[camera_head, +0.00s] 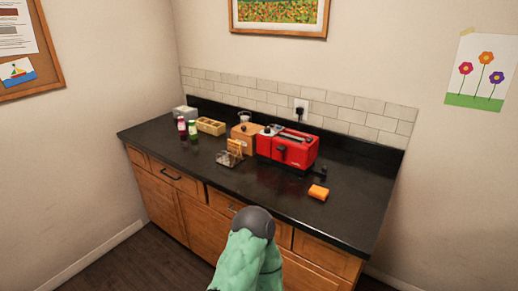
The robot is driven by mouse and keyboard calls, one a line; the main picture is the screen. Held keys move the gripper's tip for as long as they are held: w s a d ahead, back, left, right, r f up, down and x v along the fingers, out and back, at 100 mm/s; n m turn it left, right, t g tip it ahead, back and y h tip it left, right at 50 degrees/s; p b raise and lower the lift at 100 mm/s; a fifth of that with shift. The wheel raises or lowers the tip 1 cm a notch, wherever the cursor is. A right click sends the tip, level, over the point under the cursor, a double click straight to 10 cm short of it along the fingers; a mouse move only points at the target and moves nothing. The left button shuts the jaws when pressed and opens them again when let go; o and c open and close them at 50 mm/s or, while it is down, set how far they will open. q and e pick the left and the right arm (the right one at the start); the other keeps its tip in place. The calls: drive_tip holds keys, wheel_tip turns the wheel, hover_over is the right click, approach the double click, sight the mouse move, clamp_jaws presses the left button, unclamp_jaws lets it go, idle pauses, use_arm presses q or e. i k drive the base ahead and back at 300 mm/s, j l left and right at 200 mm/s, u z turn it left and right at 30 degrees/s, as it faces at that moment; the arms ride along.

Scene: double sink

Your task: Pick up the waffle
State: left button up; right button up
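I cannot make out a clear waffle. Golden-brown slices (236,147) stand upright in a small wire rack (229,158) on the dark counter, left of the middle; they are too small to tell whether they are waffle or toast. A red appliance (296,149) with a black front handle stands to the right of the rack, against the back of the counter. Neither of my grippers shows in the head view.
A wooden box (245,136) stands behind the rack. Small bottles (193,131) and a divided tray (211,126) stand at the left. The right end of the counter (362,200) is clear.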

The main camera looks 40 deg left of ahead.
sight(234, 145)
drive_tip(key=j+z, duration=0.3)
drive_tip(key=j, duration=0.3)
drive_tip(key=j+z, duration=0.25)
drive_tip(key=j, duration=0.3)
drive_tip(key=k+j+z, duration=0.15)
drive_tip(key=j+z, duration=0.15)
drive_tip(key=j, duration=0.25)
